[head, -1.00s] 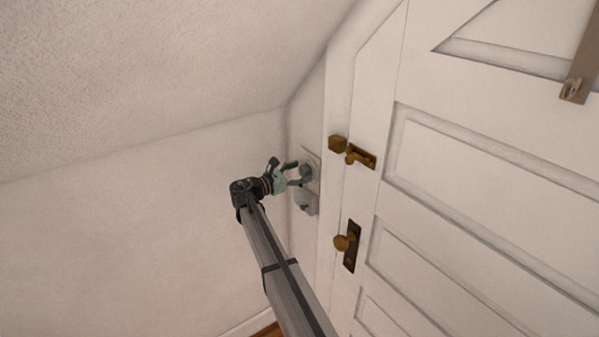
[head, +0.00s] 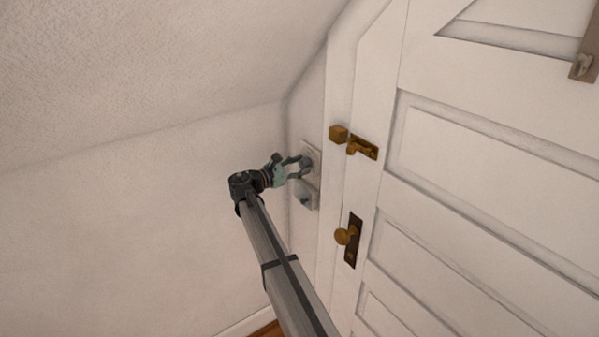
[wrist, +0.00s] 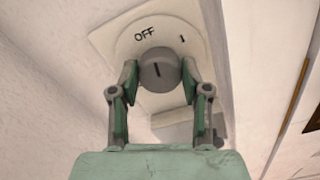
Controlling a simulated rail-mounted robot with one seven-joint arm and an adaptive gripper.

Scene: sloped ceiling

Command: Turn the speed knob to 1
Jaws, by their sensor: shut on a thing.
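The speed knob (wrist: 159,70) is a round grey knob on a pale round dial plate.
A second grey-white box (head: 306,196) is on the wall just below the plate. The white door (head: 470,190) to the right has a brass latch (head: 361,147) and a brass doorknob (head: 342,236). The sloped ceiling (head: 150,70) comes down at left.

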